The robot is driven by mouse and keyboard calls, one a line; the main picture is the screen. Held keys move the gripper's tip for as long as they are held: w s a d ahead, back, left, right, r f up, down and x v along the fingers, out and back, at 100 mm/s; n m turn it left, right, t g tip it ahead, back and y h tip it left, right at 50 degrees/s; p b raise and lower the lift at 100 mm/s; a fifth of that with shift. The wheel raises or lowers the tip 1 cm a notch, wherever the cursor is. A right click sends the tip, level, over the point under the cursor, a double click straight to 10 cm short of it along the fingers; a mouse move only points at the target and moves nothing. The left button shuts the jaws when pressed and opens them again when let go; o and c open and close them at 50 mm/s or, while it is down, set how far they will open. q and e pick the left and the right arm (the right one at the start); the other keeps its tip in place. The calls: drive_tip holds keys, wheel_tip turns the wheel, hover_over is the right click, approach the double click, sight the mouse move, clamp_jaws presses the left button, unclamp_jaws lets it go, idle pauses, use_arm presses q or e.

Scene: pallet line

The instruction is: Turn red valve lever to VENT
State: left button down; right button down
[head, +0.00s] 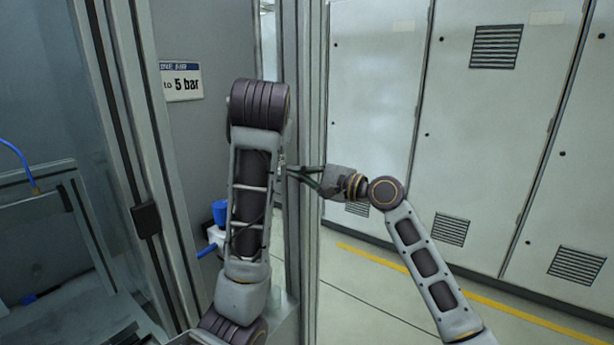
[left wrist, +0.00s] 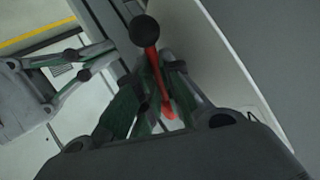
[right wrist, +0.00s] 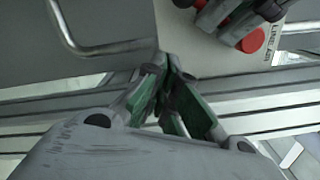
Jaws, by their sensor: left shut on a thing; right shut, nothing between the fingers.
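The red valve lever (left wrist: 153,62) shows in the left wrist view, with a round black knob (left wrist: 145,30) at its upper end. My left gripper (left wrist: 160,80) is shut on the red lever, which runs down between its fingers. In the head view my left arm hides that gripper and the lever. In the right wrist view a red round part (right wrist: 252,40) shows beside my left gripper's fingers, by a pale lettered plate (right wrist: 185,35). My right gripper (right wrist: 168,85) is shut and empty, beside the metal post in the head view (head: 298,174). No VENT mark is readable.
A sign reading "5 bar" (head: 182,82) is on the grey panel. A metal frame post (head: 305,255) stands between my grippers. A metal handle (right wrist: 80,45) shows in the right wrist view. White cabinets (head: 385,80) stand behind open floor at right.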

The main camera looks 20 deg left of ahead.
drive_tip(key=shift+s+a+r, duration=0.4)
drive_tip(key=shift+s+a, duration=0.15)
drive_tip(key=shift+s, duration=0.25)
drive_tip(key=shift+s+a+r, duration=0.4)
drive_tip(key=shift+s+a, duration=0.15)
drive_tip(key=shift+s, duration=0.2)
drive_tip(key=shift+s+a+r, duration=0.35)
drive_tip(key=shift+s, duration=0.3)
use_arm(q)
drive_tip(key=shift+w, duration=0.1)
drive_tip(key=c, duration=1.8)
unclamp_jaws()
drive_tip(key=shift+d, duration=0.1)
drive_tip(key=shift+c, duration=0.2)
use_arm(e)
drive_tip(key=shift+s, duration=0.1)
drive_tip(key=shift+w+f, duration=0.1)
drive_tip(key=shift+w, duration=0.1)
use_arm(q)
drive_tip(key=shift+r, duration=0.15)
